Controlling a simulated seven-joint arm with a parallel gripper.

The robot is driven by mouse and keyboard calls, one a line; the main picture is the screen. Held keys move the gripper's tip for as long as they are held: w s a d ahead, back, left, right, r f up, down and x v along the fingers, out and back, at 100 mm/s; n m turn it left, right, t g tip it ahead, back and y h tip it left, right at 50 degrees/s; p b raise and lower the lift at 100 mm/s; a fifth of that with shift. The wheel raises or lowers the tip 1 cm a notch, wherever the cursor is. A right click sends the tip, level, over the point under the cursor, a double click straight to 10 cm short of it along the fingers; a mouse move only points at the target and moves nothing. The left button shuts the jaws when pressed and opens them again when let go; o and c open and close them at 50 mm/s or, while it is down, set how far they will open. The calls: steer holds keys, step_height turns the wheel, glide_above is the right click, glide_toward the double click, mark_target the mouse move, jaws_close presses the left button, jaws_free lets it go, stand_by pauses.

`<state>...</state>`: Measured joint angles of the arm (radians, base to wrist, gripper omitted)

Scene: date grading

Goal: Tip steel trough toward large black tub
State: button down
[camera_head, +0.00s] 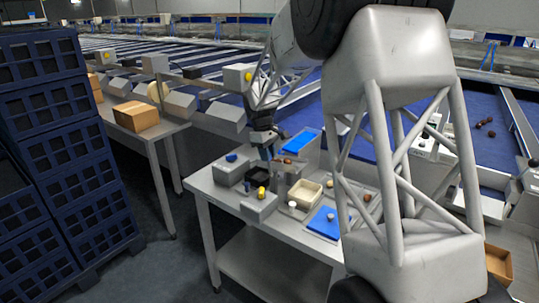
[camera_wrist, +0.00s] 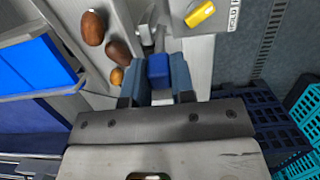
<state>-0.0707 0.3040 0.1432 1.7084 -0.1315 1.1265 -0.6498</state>
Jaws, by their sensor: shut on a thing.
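The steel trough (camera_wrist: 128,22) runs along the left of my fingers in the wrist view. Several brown dates (camera_wrist: 118,52) lie in a row in it. My gripper (camera_wrist: 158,75) is shut on a blue handle (camera_wrist: 158,66) beside the trough, on a grey stem. In the head view my gripper (camera_head: 266,152) is over the back of the steel table, where the trough is mostly hidden. A black tub (camera_head: 260,184) stands on the table just in front of my gripper; its inside is hard to make out. The wrist view does not clearly show the tub.
A beige tray (camera_head: 304,192) and a blue mat (camera_head: 325,222) lie to the right. A grey box with a blue knob (camera_head: 231,157) is left. Stacked blue crates (camera_head: 55,130) stand far left.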

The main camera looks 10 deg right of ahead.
steer(key=shift+w+a+f+g+h, duration=0.55)
steer(key=shift+w+a+g+h, duration=0.25)
steer(key=shift+g+h, duration=0.1)
steer(key=shift+w+a+f+g+h, duration=0.55)
steer(key=shift+w+a+g+h, duration=0.2)
steer(key=shift+g+h, duration=0.15)
steer(key=c, duration=1)
jaws_free()
steer(key=shift+o, duration=0.2)
steer(key=v, duration=0.7)
steer(key=shift+w+a+r, duration=0.15)
steer(key=shift+w+r, duration=0.05)
steer(key=shift+r, duration=0.1)
